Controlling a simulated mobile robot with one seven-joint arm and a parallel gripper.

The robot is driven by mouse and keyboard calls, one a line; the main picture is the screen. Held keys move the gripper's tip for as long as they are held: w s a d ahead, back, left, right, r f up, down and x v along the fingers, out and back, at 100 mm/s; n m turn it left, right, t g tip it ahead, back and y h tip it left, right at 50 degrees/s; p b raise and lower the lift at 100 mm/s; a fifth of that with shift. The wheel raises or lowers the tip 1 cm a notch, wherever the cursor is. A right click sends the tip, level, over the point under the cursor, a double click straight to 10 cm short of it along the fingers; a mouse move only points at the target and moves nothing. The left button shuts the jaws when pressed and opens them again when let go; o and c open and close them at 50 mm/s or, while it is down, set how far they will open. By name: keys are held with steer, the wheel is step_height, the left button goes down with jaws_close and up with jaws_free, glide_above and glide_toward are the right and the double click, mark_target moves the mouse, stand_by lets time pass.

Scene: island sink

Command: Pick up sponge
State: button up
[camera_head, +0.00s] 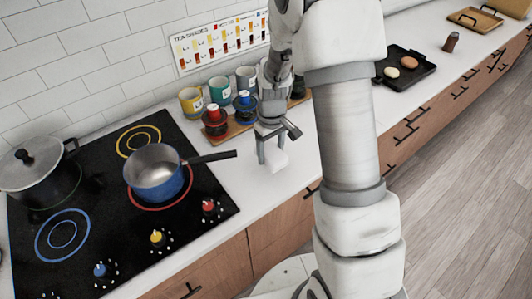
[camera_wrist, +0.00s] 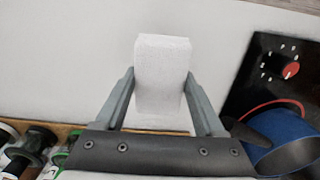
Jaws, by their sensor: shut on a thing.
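A white block-shaped sponge (camera_head: 277,161) is at my gripper over the pale counter, to the right of the cooktop in the head view. In the wrist view the sponge (camera_wrist: 161,70) sits between the two grey fingers, which touch its sides. My gripper (camera_wrist: 160,92) is shut on it. In the head view my gripper (camera_head: 268,150) points down at the counter. Whether the sponge touches the counter or is just above it, I cannot tell.
A blue saucepan (camera_head: 156,174) stands on the black cooktop (camera_head: 105,232), its handle reaching toward my gripper. A lidded pot (camera_head: 42,170) is at the left. A wooden tray (camera_head: 238,129) with jars and mugs is behind my gripper. A black tray (camera_head: 414,74) with round items lies farther right.

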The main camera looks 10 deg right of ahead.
steer(key=s+d+r, duration=0.2)
steer(key=s+r, duration=0.3)
steer(key=s, duration=0.3)
steer(key=shift+s+b, duration=0.15)
steer(key=shift+b, duration=0.3)
steer(key=o, duration=0.7)
steer(key=c, duration=0.5)
steer(key=shift+c, duration=0.2)
